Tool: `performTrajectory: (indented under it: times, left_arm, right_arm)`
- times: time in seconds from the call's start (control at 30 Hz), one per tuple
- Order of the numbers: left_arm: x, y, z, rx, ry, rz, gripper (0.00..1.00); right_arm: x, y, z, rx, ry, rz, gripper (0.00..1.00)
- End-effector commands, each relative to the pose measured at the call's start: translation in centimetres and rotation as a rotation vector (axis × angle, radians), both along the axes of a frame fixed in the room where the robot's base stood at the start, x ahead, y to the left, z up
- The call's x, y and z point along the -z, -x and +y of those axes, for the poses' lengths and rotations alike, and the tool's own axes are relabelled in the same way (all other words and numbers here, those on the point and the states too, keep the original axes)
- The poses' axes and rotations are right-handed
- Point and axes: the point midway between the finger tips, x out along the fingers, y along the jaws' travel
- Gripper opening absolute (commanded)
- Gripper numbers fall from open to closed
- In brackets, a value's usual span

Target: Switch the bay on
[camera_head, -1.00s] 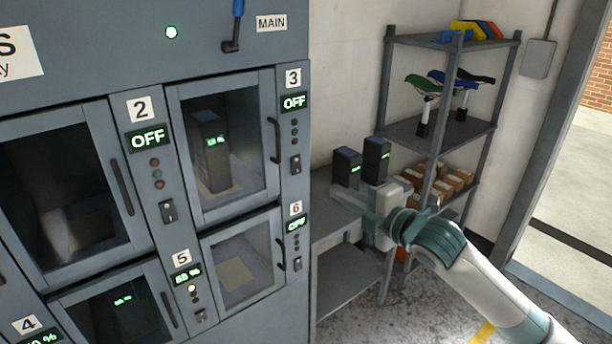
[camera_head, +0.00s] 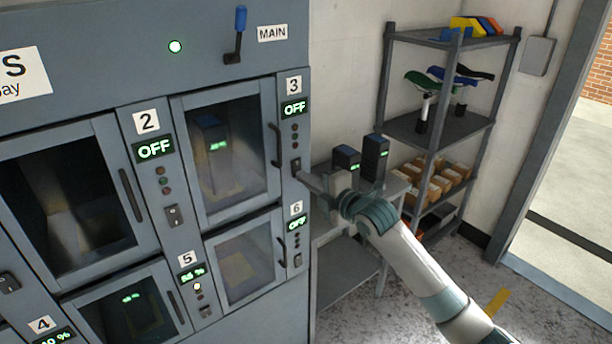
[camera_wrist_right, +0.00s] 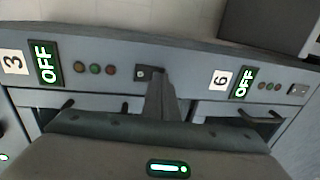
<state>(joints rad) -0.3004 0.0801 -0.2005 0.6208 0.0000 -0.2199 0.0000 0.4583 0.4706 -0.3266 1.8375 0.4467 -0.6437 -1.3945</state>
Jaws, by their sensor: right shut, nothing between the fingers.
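Bay 3 (camera_head: 222,150) of the grey charging cabinet is closed, and a dark battery (camera_head: 210,150) with a green readout shows behind its glass. Its display (camera_head: 294,108) reads OFF, and the small lamps below look unlit. Its rocker switch (camera_head: 296,166) sits under those lamps. My right gripper (camera_head: 303,177) is shut and empty, its tips at or just below this switch. In the right wrist view the narrow shut fingers (camera_wrist_right: 158,88) reach up to the switch (camera_wrist_right: 149,73) and partly cover it; I cannot tell whether they touch. My left gripper is not in view.
Bays 2 (camera_head: 70,195) and 6 (camera_head: 245,260) also read OFF; bay 5 (camera_head: 130,308) shows a percentage. A blue-handled MAIN lever (camera_head: 238,32) is above. Two batteries (camera_head: 375,158) stand on a bench right of the cabinet, before a shelf rack (camera_head: 450,132).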

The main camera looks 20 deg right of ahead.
Motion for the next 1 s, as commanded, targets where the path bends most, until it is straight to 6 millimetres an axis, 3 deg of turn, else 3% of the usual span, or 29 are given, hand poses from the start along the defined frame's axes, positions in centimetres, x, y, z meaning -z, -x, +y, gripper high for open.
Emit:
performTrajectory:
  times: [0.43, 0.63, 1.0]
  left_arm:
    - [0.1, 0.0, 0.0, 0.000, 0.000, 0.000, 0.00]
    - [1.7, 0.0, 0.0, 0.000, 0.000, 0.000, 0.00]
    - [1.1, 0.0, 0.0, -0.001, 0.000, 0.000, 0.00]
  right_arm:
    - [0.1, -0.2, 0.1, 0.000, -0.001, -0.002, 0.00]
    - [0.8, -0.6, 0.2, 0.002, -0.013, -0.037, 0.00]
    - [0.2, -0.6, 0.1, 0.002, -0.014, -0.036, 0.00]
